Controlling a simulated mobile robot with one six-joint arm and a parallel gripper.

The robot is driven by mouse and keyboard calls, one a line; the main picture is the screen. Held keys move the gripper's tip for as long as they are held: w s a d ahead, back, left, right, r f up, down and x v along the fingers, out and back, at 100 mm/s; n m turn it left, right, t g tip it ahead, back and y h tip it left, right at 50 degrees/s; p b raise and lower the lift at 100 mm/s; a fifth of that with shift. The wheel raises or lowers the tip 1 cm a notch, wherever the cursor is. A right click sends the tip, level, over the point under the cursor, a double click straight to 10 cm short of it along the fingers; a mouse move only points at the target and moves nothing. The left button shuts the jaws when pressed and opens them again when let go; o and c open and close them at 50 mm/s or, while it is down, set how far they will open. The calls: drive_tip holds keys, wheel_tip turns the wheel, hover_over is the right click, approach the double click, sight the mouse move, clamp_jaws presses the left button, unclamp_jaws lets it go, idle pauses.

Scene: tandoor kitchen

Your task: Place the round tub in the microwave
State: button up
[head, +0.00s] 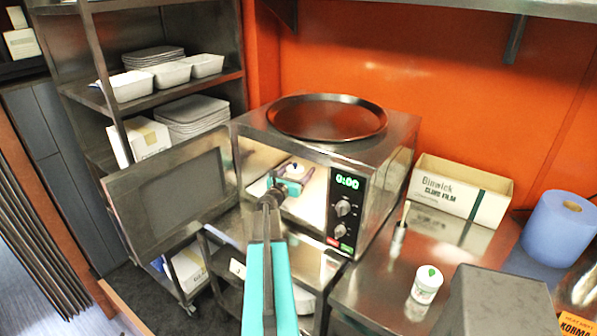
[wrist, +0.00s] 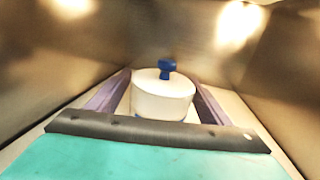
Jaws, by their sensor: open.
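The microwave (head: 395,165) stands on a steel counter with its door (head: 175,190) swung open to the left. My arm reaches into its cavity. A round white tub (wrist: 162,98) with a blue knob on its lid stands upright on the cavity floor; a small part of the tub (head: 297,168) shows in the head view. My gripper (head: 291,180) is open inside the cavity. In the wrist view its two fingers lie on either side of the tub, with small gaps visible. The tub's underside is hidden by the gripper's front bar.
A dark round tray (head: 328,118) lies on top of the microwave. On the right counter stand a small white pot with a green mark (head: 427,285), a cling film box (head: 460,190) and a blue paper roll (head: 560,230). Shelves (head: 165,95) stand behind the door.

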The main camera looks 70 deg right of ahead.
drive_tip(key=shift+w+a+b, duration=0.15)
drive_tip(key=shift+a+b, duration=0.55)
drive_tip(key=shift+a, duration=1.25)
drive_tip(key=shift+w+a+b, duration=0.15)
drive_tip(key=shift+a+b, duration=0.5)
drive_tip(key=shift+a, duration=1.25)
drive_tip(key=shift+w+a+b, duration=0.15)
drive_tip(key=shift+a+b, duration=0.55)
drive_tip(key=shift+a, duration=1.25)
